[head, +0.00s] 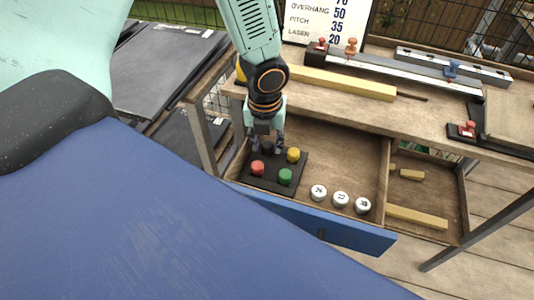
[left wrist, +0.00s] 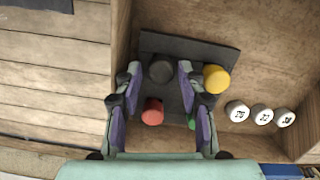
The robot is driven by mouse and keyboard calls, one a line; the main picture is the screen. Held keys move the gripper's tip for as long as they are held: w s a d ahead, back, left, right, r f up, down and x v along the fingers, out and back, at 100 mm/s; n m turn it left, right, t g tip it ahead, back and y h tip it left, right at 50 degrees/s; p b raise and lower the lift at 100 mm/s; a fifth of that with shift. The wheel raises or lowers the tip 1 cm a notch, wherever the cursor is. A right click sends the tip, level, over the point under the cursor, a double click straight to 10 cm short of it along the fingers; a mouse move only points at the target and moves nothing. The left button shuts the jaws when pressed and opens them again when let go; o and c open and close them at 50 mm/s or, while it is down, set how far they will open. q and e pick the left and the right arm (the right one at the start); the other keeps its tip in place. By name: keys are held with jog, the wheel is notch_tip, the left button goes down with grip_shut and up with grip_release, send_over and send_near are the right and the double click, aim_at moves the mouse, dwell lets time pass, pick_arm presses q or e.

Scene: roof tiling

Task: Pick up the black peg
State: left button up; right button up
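The black peg (left wrist: 161,69) stands in a dark square holder (left wrist: 206,52) inside the open drawer. In the left wrist view it lies between the two fingertips of my left gripper (left wrist: 159,76), with a gap visible on each side. My left gripper (head: 265,143) is open and points down over the back left of the holder in the head view; there its fingers mostly hide the black peg. The red peg (head: 257,168), green peg (head: 285,176) and yellow peg (head: 293,155) stand in the same holder. My right gripper is not in view.
Several white numbered knobs, one of them here (head: 340,199), sit right of the holder. The drawer's blue front (head: 330,229) and wooden walls surround it. The bench top (head: 340,107) above carries a yellow bar (head: 345,84) and metal rails (head: 400,73).

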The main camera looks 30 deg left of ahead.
aim_at(267, 145)
pick_arm(q)
jog(key=shift+w+f, duration=0.25)
jog(key=shift+f, duration=0.3)
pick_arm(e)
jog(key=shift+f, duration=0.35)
pick_arm(q)
jog(key=shift+s+r, duration=0.1)
jog(key=shift+r, duration=0.05)
jog(key=shift+c, duration=0.8)
jog(key=c, duration=0.4)
jog(key=shift+c, duration=0.2)
